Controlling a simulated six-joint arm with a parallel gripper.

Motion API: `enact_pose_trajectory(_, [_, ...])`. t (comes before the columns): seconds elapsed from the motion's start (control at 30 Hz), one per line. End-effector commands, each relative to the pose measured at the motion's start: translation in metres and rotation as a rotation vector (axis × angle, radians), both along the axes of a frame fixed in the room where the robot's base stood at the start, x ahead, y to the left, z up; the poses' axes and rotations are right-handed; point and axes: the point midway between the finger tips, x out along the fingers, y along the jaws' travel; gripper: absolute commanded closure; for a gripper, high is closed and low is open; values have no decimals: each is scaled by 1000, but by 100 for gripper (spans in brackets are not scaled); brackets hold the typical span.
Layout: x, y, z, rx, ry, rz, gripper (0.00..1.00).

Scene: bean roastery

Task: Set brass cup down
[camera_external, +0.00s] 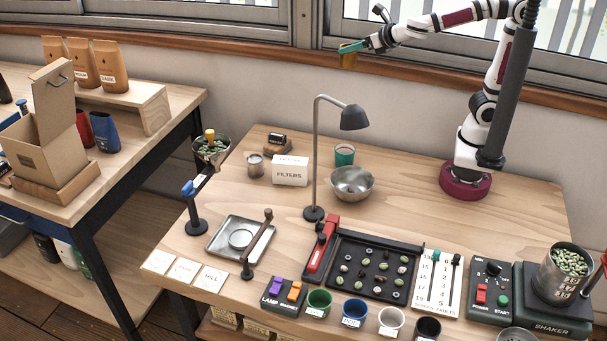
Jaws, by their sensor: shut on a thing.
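My gripper (352,47), with teal fingers, is high up in front of the window, well above the tables. It is shut on a small brass cup (348,61), which hangs just below the fingers. The cup is small in the picture, and its contents cannot be seen. Another brass-coloured piece (210,136) sticks up from the funnel of green beans (211,151) on a stand at the table's left.
A desk lamp (354,117) stands mid-table beside a metal bowl (352,184) and a filters box (290,170). A bean grid (335,272), several coloured cups and a shaker (555,315) fill the front. Bare wood (410,215) lies right of the bowl.

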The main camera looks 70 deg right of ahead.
Motion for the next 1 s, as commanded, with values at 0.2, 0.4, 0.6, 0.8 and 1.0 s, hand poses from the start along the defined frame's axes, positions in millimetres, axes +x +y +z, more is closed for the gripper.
enact_pose_trajectory(0.2, [17,-13,-59,-8,10,-165,95])
enact_pose_trajectory(0.4, [31,-34,-137,-9,9,-392,95])
enact_pose_trajectory(0.6, [35,-52,-210,-5,2,-567,95])
enact_pose_trajectory(0.8, [45,-35,-243,0,-2,-597,95])
enact_pose_trajectory(1.0, [72,21,-280,1,-2,-597,95])
